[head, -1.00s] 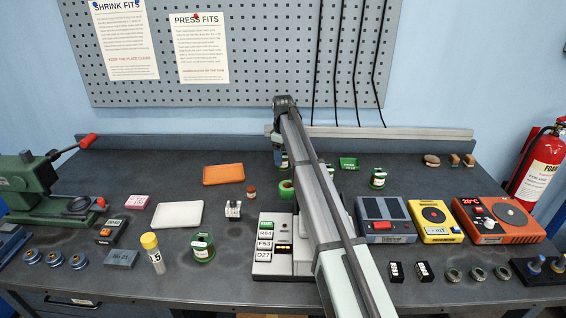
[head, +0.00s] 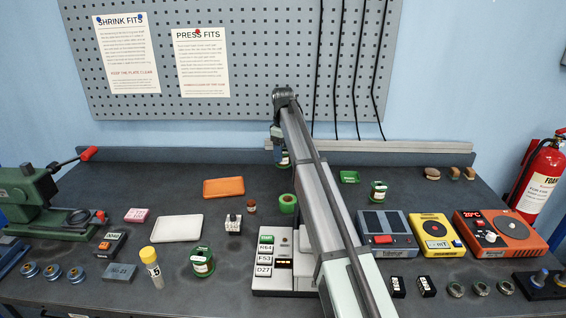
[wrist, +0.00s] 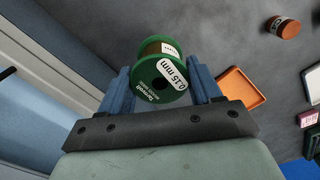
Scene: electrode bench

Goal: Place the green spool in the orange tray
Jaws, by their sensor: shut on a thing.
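My gripper (wrist: 168,92) is shut on a green spool (wrist: 150,88), with one blue finger on each side of it. The spool has a white label reading 0.15 mm and is tilted in the wrist view. In the head view the held spool (head: 284,160) shows only partly behind my arm, near the back of the bench. The orange tray (head: 224,187) lies flat and empty, to the left of my gripper. It also shows at the right in the wrist view (wrist: 241,90), apart from the spool.
Other green-and-white spools stand at front left (head: 203,262) and right of my arm (head: 378,191). A small brown-red jar (head: 251,207) and a green roll (head: 287,203) sit near the orange tray. A white tray (head: 177,229) lies in front of it.

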